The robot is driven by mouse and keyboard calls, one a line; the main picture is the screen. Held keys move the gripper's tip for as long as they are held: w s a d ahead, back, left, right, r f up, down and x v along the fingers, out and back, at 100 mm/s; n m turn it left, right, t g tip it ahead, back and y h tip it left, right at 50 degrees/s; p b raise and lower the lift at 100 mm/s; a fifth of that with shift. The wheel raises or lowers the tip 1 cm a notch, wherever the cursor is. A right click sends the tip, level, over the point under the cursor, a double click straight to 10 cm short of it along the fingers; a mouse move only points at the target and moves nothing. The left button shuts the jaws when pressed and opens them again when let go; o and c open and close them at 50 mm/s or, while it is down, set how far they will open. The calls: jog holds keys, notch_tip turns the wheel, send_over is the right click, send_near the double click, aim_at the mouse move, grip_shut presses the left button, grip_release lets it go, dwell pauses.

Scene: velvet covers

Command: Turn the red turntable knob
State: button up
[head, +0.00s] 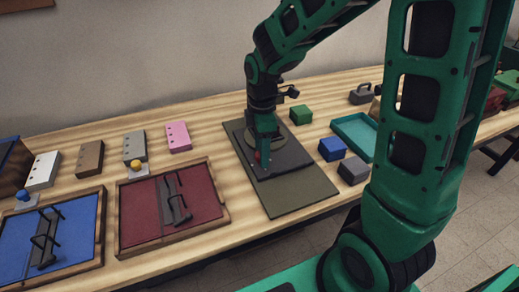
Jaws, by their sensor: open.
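A small red knob (258,156) shows at the fingertips of my gripper (264,158), on a dark grey board (295,157) near the middle of the table. My gripper points down and hides most of the knob. The gripper is open. I cannot tell whether its fingers touch the knob or stand around it. A rounded dark edge, perhaps of the turntable, shows behind the gripper and is mostly hidden.
An olive mat (300,193) lies in front of the board. Right are a green block (300,115), a blue block (331,148), a grey block (353,170) and a teal tray (352,129). Left are red (142,218) and blue (20,240) framed panels with dark handles.

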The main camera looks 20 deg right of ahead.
jog(key=c, duration=1)
jog(key=shift+c, duration=0.2)
jog(key=shift+m, duration=0.3)
jog(key=m, duration=0.3)
jog(key=shift+w+m, duration=0.1)
jog(key=shift+m, duration=0.3)
jog(key=m, duration=0.4)
jog(key=shift+r, duration=0.1)
jog(key=m, duration=0.9)
jog(key=shift+w+m, duration=0.1)
jog(key=shift+m, duration=0.3)
